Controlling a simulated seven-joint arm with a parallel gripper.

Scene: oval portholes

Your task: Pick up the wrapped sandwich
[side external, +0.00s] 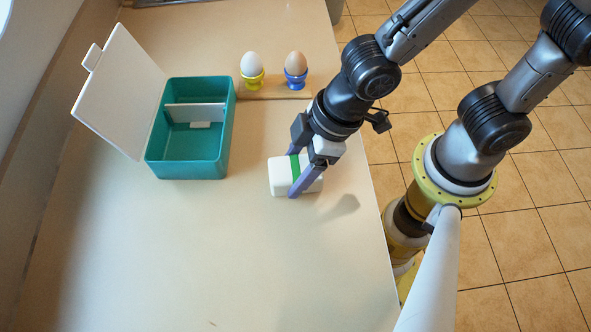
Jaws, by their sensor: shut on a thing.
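The wrapped sandwich (280,179) is a white block with rounded edges and a green band across it. It is at the middle right of the counter, near the right edge. My gripper (292,174) reaches down over it from the upper right. Its two purple-grey fingers are shut on the sandwich, one on the far side and one on the near side. Part of the sandwich's right end is hidden behind the near finger. I cannot tell whether the sandwich touches the counter or is slightly above it.
A teal lunch box (187,170) with a divider stands open to the left, its white lid (122,90) tilted outward. A white egg (251,64) and a brown egg (295,64) sit in cups on a wooden board (262,92) behind. The front counter (200,260) is clear.

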